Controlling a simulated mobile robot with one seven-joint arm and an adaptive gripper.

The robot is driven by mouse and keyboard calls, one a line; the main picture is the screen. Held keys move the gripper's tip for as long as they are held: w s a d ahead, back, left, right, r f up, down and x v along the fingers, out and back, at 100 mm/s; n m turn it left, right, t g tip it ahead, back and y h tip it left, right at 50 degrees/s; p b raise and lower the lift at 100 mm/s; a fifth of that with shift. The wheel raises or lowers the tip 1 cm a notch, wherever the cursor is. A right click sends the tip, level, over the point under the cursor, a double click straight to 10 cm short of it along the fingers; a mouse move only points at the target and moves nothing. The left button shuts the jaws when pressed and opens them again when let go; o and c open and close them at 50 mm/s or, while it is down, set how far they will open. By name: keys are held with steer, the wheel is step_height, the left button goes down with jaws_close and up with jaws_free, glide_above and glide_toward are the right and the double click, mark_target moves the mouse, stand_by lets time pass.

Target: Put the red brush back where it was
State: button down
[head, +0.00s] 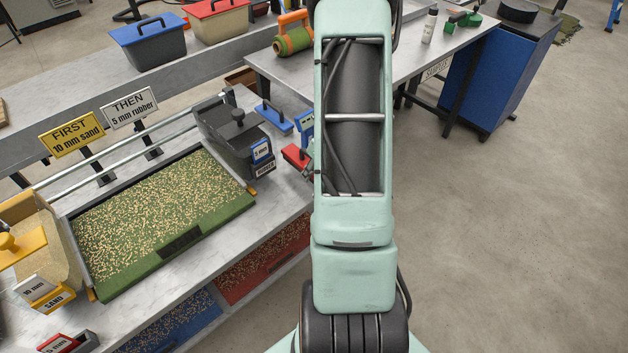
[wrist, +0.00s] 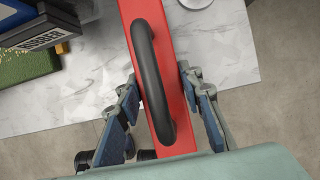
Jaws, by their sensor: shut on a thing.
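The red brush (wrist: 187,60) runs lengthwise through the wrist view, with its black loop handle (wrist: 147,70) facing the camera. My gripper (wrist: 163,100) has a blue-padded finger on each side of the brush and is shut on it. In the head view the brush (head: 294,157) shows only in part at the right end of the marbled bench (head: 280,193). My arm hides the rest of it and most of my gripper. The bench top lies beneath the brush, but I cannot tell whether they touch.
A blue brush (head: 273,119) lies behind the red one, beside a partly hidden blue sign (head: 306,124). The dark rubber hopper (head: 236,140) stands left of them at the end of the turf tray (head: 160,220). A yellow sand hopper (head: 38,243) stands at the far left.

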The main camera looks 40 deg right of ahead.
steer(key=shift+f+b, duration=0.55)
steer(key=shift+f, duration=1.3)
steer(key=shift+f, duration=0.2)
steer(key=c, duration=1.3)
jaws_free()
steer(key=shift+r, duration=0.1)
steer(key=p+v, duration=0.2)
steer(key=v, duration=1)
steer(key=shift+r+p, duration=0.15)
steer(key=shift+p, duration=0.25)
